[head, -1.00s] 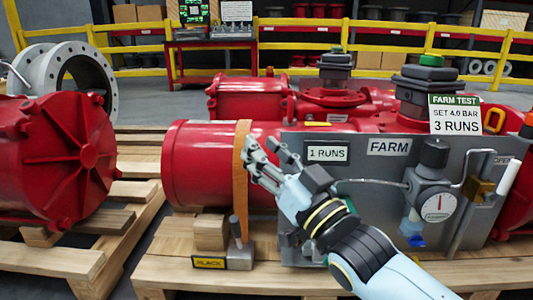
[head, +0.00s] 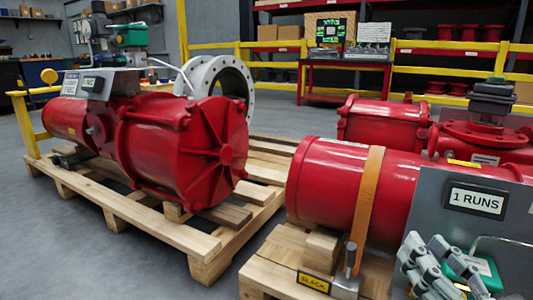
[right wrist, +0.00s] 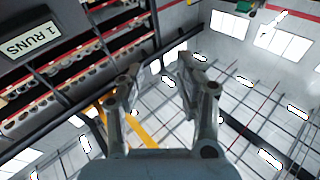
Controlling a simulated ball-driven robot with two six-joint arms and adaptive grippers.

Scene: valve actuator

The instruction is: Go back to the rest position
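My right gripper (head: 425,250) is at the bottom right of the head view, in front of the grey panel (head: 432,198) with the "1 RUNS" plate (head: 477,200). In the right wrist view its two fingers (right wrist: 157,78) stand apart with nothing between them, so it is open and empty. The "1 RUNS" plate also shows at the upper left of the right wrist view (right wrist: 28,41). My left gripper is in neither view now.
A red actuator with an orange strap (head: 366,205) lies on a wooden pallet (head: 262,276) beside a "SLACK" tag (head: 314,282). Another red actuator (head: 185,150) lies on a pallet at left. Yellow rails (head: 440,72) stand behind. The grey floor at left is clear.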

